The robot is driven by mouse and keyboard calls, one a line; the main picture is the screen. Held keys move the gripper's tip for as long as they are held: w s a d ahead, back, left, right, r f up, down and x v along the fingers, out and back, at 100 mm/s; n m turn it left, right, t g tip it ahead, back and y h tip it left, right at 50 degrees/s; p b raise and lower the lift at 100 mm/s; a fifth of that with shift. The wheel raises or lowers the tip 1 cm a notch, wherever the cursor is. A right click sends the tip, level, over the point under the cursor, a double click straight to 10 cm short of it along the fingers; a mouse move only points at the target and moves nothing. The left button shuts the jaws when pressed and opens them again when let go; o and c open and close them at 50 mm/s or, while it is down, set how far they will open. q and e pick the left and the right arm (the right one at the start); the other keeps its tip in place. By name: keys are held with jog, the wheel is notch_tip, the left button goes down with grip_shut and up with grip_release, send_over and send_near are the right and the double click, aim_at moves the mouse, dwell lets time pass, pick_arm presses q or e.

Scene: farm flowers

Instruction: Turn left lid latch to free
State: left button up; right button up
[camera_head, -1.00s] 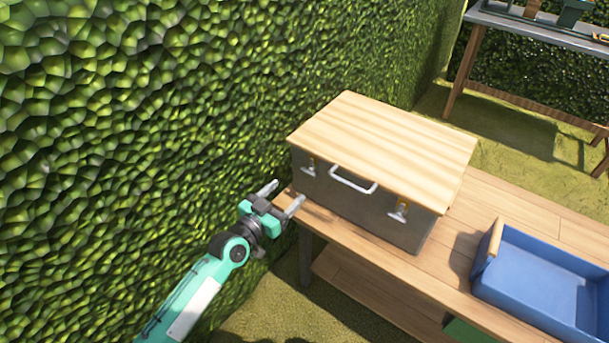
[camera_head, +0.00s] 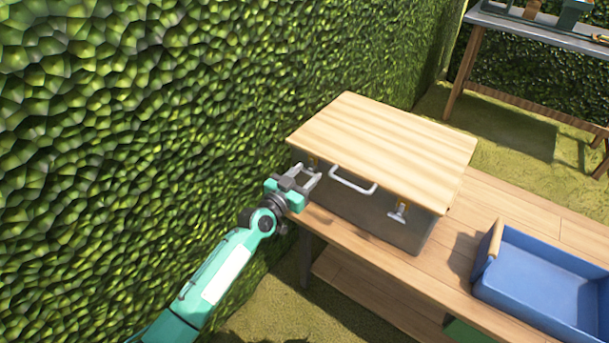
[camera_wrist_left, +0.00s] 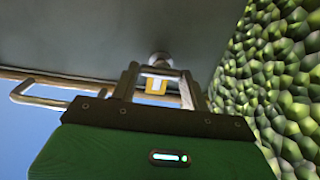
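A grey box (camera_head: 365,218) with a light wooden lid (camera_head: 385,140) stands on the wooden table. Its left lid latch (camera_wrist_left: 157,86) shows in the left wrist view as a gold plate with a silver part, between my fingers. In the head view my gripper largely covers this latch. My left gripper (camera_head: 312,177) is at the box's front left; it also shows in the left wrist view (camera_wrist_left: 160,78). Its fingers have narrowed and appear shut on the latch's silver part, though contact is hard to see. The right latch (camera_head: 398,212) hangs on the front. My right gripper is out of view.
A silver handle (camera_head: 352,181) sits on the box front between the latches, close to my left gripper. A blue tray (camera_head: 545,285) stands on the table (camera_head: 455,235) to the right. A hedge (camera_head: 150,120) rises close on the left.

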pick_arm(q)
jog(key=c, duration=0.4)
